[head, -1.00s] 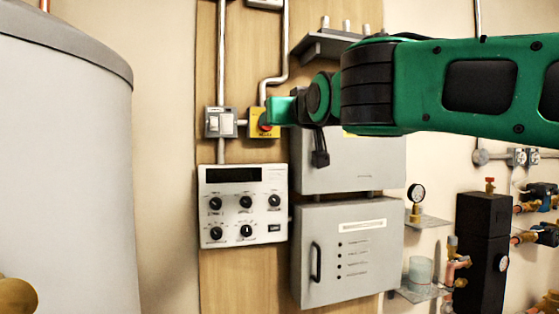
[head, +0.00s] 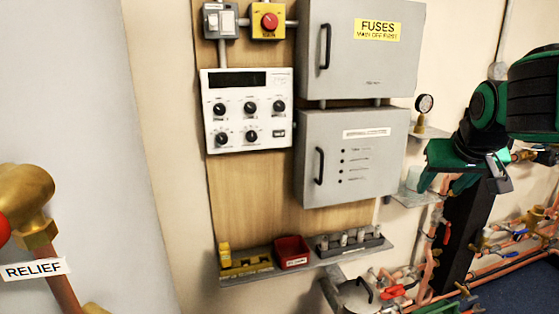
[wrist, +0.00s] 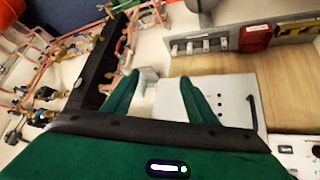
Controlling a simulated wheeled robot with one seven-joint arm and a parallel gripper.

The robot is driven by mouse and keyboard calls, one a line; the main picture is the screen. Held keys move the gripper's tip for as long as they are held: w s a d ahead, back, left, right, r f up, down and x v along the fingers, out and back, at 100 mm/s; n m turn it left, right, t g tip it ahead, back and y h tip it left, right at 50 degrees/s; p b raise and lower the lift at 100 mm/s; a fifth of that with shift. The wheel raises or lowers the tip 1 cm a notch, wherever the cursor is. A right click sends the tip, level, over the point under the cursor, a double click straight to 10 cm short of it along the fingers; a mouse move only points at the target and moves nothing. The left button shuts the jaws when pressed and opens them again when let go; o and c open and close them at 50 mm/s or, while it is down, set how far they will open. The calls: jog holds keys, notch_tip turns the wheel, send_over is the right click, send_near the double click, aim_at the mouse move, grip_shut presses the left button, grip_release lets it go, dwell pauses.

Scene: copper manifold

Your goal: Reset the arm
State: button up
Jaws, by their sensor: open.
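My gripper (head: 444,183) is at the right of the head view, with the green arm coming in from the right edge. It points downward in front of the pipework and the tall black column (head: 466,235). In the wrist view, the two green fingers of my gripper (wrist: 160,95) stand apart with nothing between them. Behind them are the pale wall and a grey cabinet (wrist: 175,100). In the head view, the gripper is clear of the lower grey cabinet (head: 350,190).
A white control panel (head: 245,140), a red stop button (head: 269,21) and a fuse cabinet (head: 345,80) are on the wooden board. A shelf (head: 300,263) below holds a red bin (head: 291,252). Copper pipes (head: 500,265) fill the lower right. A grey tank (head: 90,110) stands left.

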jog(key=s+d+f+m+g, duration=0.1)
jog(key=s+f+g, duration=0.1)
jog(key=s+f, duration=0.3)
jog(key=s+d+f+m+g+y, duration=0.1)
jog(key=s+f, duration=0.5)
jog(key=s, duration=0.6)
jog(key=s+d+f+m+g+y, duration=0.1)
jog(key=s+d+f+m+g, duration=0.1)
jog(key=s+f, duration=0.4)
jog(key=s+d+g, duration=0.1)
jog(key=s+g, duration=0.1)
jog(key=s, duration=0.1)
jog(key=shift+s+d, duration=0.15)
jog(key=shift+s, duration=0.05)
jog(key=shift+w+f+g, duration=0.25)
jog(key=shift+w+g, duration=0.05)
jog(key=shift+w, duration=0.35)
jog(key=shift+c, duration=0.3)
